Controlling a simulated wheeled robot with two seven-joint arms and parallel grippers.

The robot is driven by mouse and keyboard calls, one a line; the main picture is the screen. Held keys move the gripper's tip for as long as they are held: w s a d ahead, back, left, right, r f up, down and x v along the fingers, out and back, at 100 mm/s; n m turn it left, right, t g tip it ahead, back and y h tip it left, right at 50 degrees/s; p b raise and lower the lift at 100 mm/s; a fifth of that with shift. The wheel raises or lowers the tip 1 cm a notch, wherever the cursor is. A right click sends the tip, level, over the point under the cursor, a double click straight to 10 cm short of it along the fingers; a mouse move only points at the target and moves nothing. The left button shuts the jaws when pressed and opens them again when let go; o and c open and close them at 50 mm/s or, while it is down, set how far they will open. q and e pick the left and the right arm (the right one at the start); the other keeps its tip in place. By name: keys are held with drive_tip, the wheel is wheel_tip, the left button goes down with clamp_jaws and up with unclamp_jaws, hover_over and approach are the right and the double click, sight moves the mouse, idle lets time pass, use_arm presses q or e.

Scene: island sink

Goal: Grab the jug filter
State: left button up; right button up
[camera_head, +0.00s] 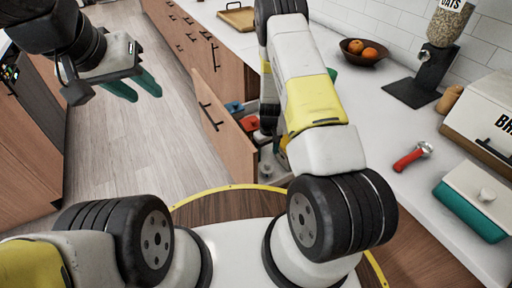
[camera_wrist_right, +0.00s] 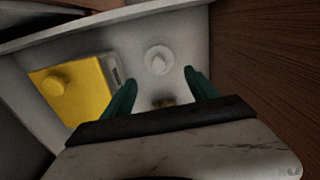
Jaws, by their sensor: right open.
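In the right wrist view, a white round piece with a raised middle (camera_wrist_right: 158,60) lies on the floor of an open drawer (camera_wrist_right: 190,30). It may be the jug filter, but I cannot tell for sure. My right gripper (camera_wrist_right: 159,79) is open and points down into the drawer, its green fingers on either side of the space just below this piece. Nothing is between the fingertips. In the head view my right arm largely hides this gripper. My left gripper (camera_head: 134,87) is open and empty, above the floor at upper left.
A yellow box with a round knob (camera_wrist_right: 72,92) lies left of the white piece. A small brownish thing (camera_wrist_right: 163,103) shows between the fingers. The open drawer front (camera_head: 222,130) stands beside my right arm. The counter holds a fruit bowl (camera_head: 363,53) and a red-handled tool (camera_head: 412,157).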

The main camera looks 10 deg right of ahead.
sight(267, 168)
drive_tip(key=f, duration=0.9)
drive_tip(key=shift+s+d+f, duration=0.1)
drive_tip(key=shift+s+f, duration=0.05)
drive_tip(key=shift+s, duration=0.2)
drive_tip(key=shift+c, duration=0.5)
drive_tip(key=c, duration=1.2)
